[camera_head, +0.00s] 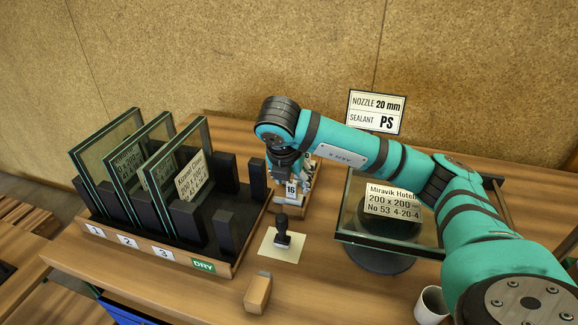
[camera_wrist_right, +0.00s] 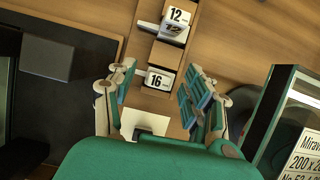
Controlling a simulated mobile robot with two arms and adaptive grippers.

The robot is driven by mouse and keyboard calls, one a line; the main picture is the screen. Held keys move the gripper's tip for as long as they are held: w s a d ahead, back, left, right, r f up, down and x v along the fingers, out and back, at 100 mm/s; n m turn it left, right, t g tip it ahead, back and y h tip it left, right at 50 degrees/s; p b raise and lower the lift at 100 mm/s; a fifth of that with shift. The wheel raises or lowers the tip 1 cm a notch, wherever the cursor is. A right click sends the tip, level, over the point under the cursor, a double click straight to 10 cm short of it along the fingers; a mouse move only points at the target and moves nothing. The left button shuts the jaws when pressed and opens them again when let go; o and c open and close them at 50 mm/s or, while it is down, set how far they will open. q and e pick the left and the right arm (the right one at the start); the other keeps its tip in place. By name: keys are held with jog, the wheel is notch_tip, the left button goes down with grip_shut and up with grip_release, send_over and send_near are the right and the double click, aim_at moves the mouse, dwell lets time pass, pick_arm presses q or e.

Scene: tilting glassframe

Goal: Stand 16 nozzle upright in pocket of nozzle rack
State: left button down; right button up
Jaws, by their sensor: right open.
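The nozzle rack (camera_wrist_right: 163,57) is a narrow wooden stand, with white labels reading 12 and 16 in the right wrist view. A pale nozzle marked 12 (camera_wrist_right: 173,32) is in its far part. A white face marked 16 (camera_wrist_right: 158,80) shows at the nearer part; I cannot tell whether it is on the nozzle or the rack. In the head view the 16 marking (camera_head: 291,188) is just below my right gripper (camera_head: 287,172). My right gripper is open, its fingers (camera_wrist_right: 155,95) on either side of the 16 part in the wrist view. My left gripper is not in view.
Left of the rack, a black stand (camera_head: 183,250) holds several upright glass panes. A black-handled object (camera_head: 282,238) stands on a cream card. A wooden block (camera_head: 257,293) lies in front. A labelled glass pane (camera_head: 380,238) and a white cup (camera_head: 431,306) are at right.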

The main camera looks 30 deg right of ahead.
jog(key=v, duration=1)
jog(key=shift+r, duration=0.2)
jog(key=shift+s+a, duration=0.1)
jog(key=shift+s, duration=0.05)
